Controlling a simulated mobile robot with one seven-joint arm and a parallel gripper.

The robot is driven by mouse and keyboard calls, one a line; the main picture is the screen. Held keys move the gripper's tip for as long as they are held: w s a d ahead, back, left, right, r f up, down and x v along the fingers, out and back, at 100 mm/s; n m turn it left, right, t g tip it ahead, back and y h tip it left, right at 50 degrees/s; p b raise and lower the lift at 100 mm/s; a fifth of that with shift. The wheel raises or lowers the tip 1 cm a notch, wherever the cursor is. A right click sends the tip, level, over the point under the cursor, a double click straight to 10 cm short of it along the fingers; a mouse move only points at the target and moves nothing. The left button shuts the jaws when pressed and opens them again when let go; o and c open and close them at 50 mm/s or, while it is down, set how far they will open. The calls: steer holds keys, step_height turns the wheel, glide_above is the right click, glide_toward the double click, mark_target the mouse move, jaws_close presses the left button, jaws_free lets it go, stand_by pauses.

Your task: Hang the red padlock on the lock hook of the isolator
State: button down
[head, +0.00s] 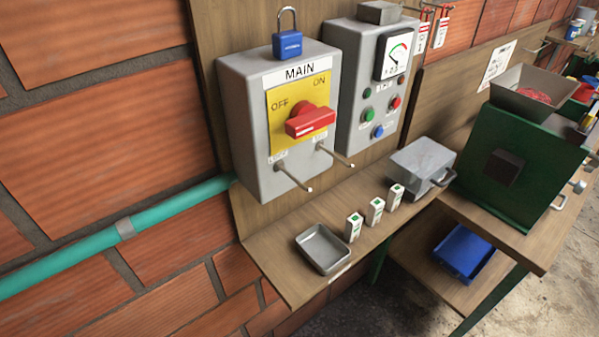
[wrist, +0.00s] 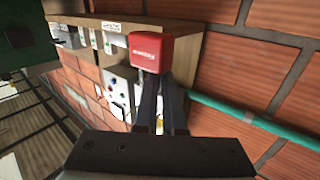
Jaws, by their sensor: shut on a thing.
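The red padlock (wrist: 151,52) shows in the wrist view, its red body at the ends of the two dark fingers of my gripper (wrist: 155,82). My gripper is shut on it. I cannot make out its shackle. The isolator (head: 240,120) is a grey box marked MAIN on a wooden board in the head view. Its red handle (head: 310,121) sits on a yellow plate with OFF and ON. Two thin metal hooks, a left one (head: 293,178) and a right one (head: 335,157), stick out below the plate and look bare. Their labels are too small to read. My gripper is outside the head view.
A blue padlock (head: 288,44) stands on top of the isolator. A meter panel (head: 370,85) is to its right. Below, the shelf holds a metal tray (head: 322,249), several small white blocks (head: 375,211) and a grey box (head: 422,162). A green machine (head: 520,165) stands further right.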

stand_by(0.3)
steer(key=w+r+p, duration=0.9)
steer(key=w+r, duration=0.7)
steer(key=r, duration=0.5)
steer(key=shift+w+a+y, duration=0.3)
steer(key=shift+w+a, duration=0.05)
steer(key=shift+f, duration=0.1)
step_height(320, 180, down, 18)
steer(key=b, duration=1.7)
steer(key=shift+r, duration=0.25)
steer(key=shift+f, duration=0.25)
steer(key=c, duration=1)
jaws_free()
